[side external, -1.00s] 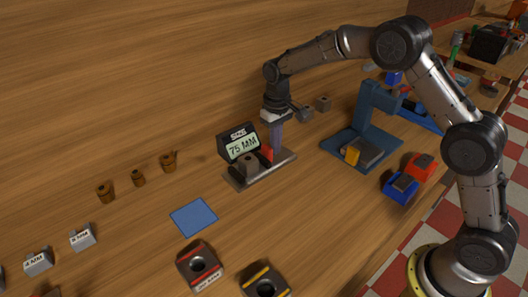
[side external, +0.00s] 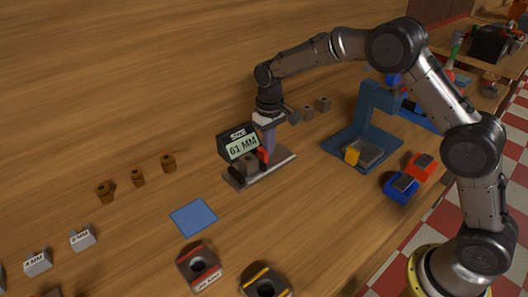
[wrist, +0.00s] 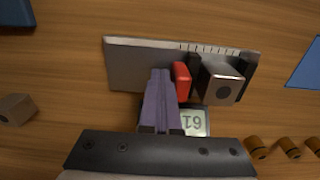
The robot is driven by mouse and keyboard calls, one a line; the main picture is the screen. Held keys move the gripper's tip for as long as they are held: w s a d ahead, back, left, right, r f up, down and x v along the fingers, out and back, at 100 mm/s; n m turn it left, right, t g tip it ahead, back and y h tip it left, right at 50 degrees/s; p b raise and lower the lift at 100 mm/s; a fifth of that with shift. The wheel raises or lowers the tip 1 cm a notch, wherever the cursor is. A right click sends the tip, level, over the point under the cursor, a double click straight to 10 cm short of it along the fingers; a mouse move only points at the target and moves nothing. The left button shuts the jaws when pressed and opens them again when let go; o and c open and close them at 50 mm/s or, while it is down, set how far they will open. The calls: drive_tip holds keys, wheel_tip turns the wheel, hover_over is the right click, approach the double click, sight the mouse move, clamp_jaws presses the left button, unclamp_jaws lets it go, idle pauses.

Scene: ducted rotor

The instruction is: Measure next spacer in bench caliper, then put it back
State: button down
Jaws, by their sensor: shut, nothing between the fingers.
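A grey-brown block spacer with a dark round hole (wrist: 222,84) sits on the caliper bed between two black jaws. I cannot tell whether the left jaw touches it. The red slider (wrist: 181,82) is just left of that jaw in the wrist view. My gripper (side external: 267,150) is shut and empty, pointing down at the slider; its fingers also show in the wrist view (wrist: 161,78), beside or against the slider's left side. Two more spacers (side external: 308,112) (side external: 323,103) stand behind.
A blue mat (side external: 194,217) lies in front of the caliper. Brown bushings (side external: 137,178) stand to the left, with labelled grey blocks (side external: 82,238). Dark holed blocks (side external: 198,265) are at the front.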

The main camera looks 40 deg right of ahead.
drive_tip(key=shift+a, duration=1.05)
idle(0.4)
drive_tip(key=shift+d, duration=0.6)
wheel_tip(320, 180, up, 8)
idle(1.2)
